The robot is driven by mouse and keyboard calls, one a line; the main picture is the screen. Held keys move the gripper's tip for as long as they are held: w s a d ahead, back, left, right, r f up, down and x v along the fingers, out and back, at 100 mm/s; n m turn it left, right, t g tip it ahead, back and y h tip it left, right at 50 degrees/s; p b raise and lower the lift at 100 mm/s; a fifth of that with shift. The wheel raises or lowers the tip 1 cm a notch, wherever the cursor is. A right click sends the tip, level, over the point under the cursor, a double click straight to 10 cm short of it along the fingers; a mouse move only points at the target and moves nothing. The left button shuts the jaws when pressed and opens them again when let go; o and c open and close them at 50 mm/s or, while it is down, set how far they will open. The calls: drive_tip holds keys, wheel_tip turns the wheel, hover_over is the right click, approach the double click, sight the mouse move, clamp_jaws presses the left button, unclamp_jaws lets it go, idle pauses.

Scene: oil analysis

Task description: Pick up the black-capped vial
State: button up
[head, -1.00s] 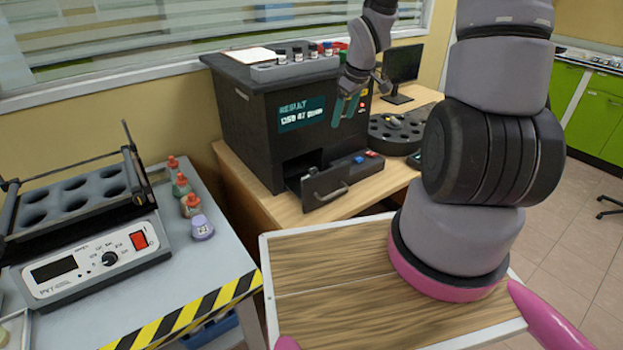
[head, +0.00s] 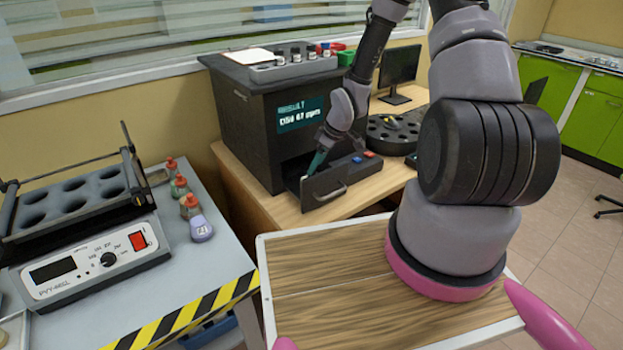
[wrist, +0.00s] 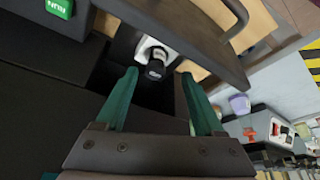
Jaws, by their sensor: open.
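The black-capped vial (wrist: 156,68) sits in a white holder inside the open drawer (head: 325,192) of the black analyser (head: 262,125). I see its dark round cap from above in the wrist view. In the head view the vial is hidden by the drawer front and my gripper. My gripper (wrist: 159,76) is open, with its teal fingers on either side of the cap in the picture and nothing between them. I cannot tell whether the fingertips are level with the cap. In the head view my gripper (head: 313,165) points down into the drawer.
The drawer front and its handle (wrist: 236,18) stand close to my fingers. A rack of vials (head: 292,66) sits on top of the analyser. A dark round tray with holes (head: 388,138) stands to its right. Several bottles (head: 189,206) stand on the left bench.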

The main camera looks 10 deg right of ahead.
drive_tip(key=x, duration=0.5)
drive_tip(key=shift+w, duration=0.4)
drive_tip(key=shift+r, duration=0.1)
clamp_jaws()
